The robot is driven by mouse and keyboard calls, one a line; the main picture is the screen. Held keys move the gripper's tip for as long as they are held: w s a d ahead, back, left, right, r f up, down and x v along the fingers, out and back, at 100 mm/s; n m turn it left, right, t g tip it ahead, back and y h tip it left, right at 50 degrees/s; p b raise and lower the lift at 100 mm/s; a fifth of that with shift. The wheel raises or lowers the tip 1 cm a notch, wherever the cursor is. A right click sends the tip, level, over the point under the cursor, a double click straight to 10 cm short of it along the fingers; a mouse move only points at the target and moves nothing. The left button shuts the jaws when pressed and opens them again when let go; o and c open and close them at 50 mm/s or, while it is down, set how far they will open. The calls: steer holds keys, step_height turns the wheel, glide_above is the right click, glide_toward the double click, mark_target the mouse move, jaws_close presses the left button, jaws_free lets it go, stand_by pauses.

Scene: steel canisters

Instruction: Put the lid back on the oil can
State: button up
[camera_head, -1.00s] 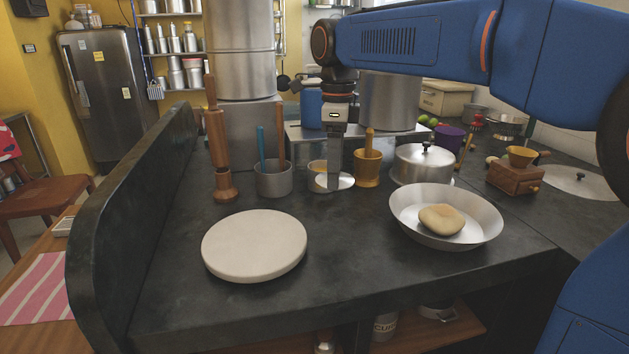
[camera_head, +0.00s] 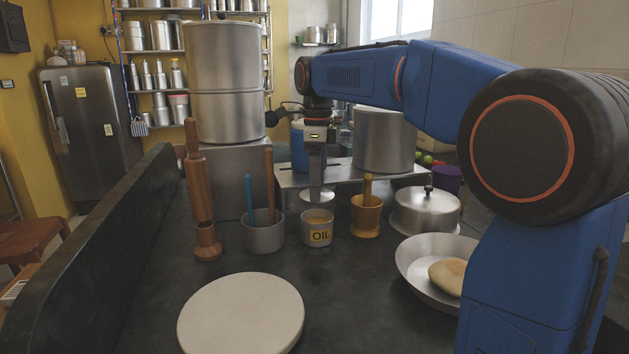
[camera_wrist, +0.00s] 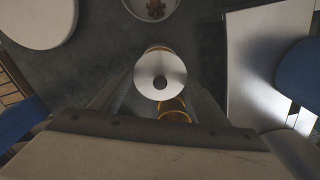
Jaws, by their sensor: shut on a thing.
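My gripper (camera_head: 316,183) points straight down and is shut on the lid (camera_head: 318,196), a thin round steel disc. The lid hangs level above the can, with a visible gap between them in the head view. In the wrist view the lid (camera_wrist: 160,68) shows its dark centre knob and covers most of the can; only a sliver of rim shows past it.
A lidded steel pot (camera_head: 425,212) is farther right. A steel bench (camera_head: 343,176) stands behind. A round board (camera_head: 242,318) lies in front.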

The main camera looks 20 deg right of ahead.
steer(key=shift+f, duration=2.6)
steer(key=shift+f, duration=0.2)
stand_by(0.4)
steer(key=o, duration=1.3)
steer(key=shift+o, duration=0.2)
steer(key=shift+r, duration=3.5)
